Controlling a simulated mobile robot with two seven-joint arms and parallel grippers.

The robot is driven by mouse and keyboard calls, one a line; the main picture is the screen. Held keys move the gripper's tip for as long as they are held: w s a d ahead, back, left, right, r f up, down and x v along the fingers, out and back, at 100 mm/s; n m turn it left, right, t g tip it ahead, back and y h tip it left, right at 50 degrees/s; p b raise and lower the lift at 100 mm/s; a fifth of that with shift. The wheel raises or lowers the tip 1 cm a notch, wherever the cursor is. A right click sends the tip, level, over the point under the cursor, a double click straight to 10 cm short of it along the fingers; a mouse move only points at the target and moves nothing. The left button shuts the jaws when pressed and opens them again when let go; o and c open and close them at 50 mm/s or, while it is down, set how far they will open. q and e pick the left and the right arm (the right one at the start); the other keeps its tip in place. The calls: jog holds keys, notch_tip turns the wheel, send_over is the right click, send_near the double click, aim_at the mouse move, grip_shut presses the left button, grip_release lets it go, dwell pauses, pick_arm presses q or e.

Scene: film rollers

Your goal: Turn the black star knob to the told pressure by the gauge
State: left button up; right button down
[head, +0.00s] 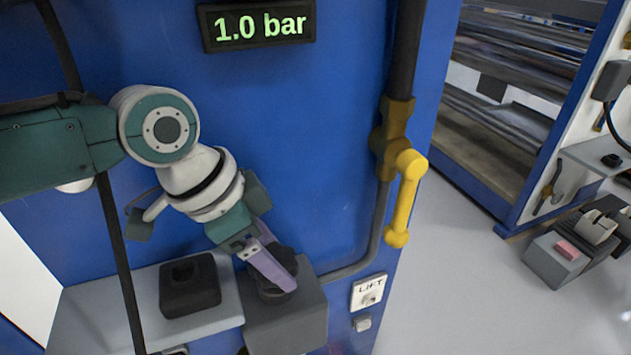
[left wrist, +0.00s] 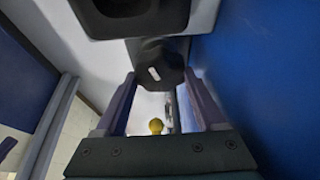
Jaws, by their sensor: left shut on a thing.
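The black star knob (head: 283,262) sits on a grey block (head: 300,320) at the lower middle of the head view. My left gripper (head: 277,277) reaches down to it from the upper left, its purple fingers shut on the knob and partly hiding it. In the left wrist view the knob (left wrist: 158,70) shows between the two fingers (left wrist: 162,95), with a small white mark on its top. A dark display (head: 258,25) high on the blue panel reads "1.0 bar" in green. I see no dial gauge clearly. My right gripper is in neither view.
A black block with a recess (head: 190,285) stands on the grey ledge left of the knob. A yellow lever (head: 405,200) on a pipe and a "LIFT" switch plate (head: 369,292) are to the right. Open floor lies beyond the blue panel's right edge.

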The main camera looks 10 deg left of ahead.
pick_arm(q)
jog(key=shift+m, duration=0.4)
jog(key=o, duration=1.1)
